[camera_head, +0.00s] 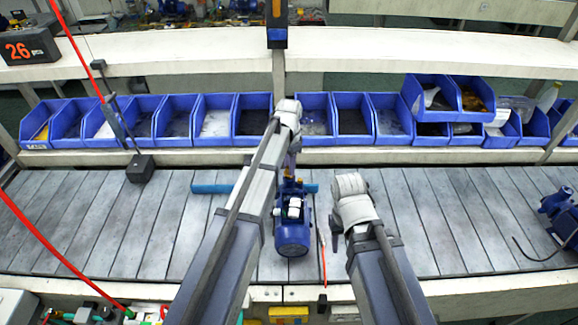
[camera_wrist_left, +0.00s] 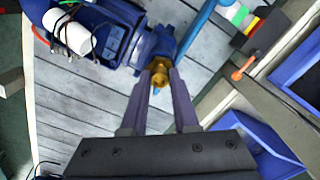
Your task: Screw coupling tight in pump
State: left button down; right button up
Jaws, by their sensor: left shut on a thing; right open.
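The blue pump (camera_head: 293,236) lies on the slatted conveyor, its motor end toward me and its pump head at the far end. In the left wrist view the pump (camera_wrist_left: 157,45) is at the top, with the brass coupling (camera_wrist_left: 159,76) at its head. My left gripper (camera_wrist_left: 160,84) is shut on the coupling, its fingers at both sides. In the head view my left gripper (camera_head: 291,164) is above the far end of the pump, partly hidden by its arm. My right gripper (camera_head: 337,222) is right of the pump, open and apart from it; its fingers are mostly hidden.
A blue pipe (camera_head: 212,188) runs crosswise behind the pump. A red-handled tool (camera_head: 323,262) is close to the pump's right. Blue bins (camera_head: 213,127) line the back shelf. Another blue pump (camera_head: 562,212) is at the far right. Conveyor slats (camera_head: 455,220) between are clear.

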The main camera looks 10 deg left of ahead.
pick_arm(q)
jog(key=shift+m, duration=1.8)
jog(key=m, duration=0.3)
jog(key=shift+f, duration=0.1)
jog(key=shift+m, duration=0.3)
jog(key=shift+m, duration=1.6)
jog(key=m, duration=0.3)
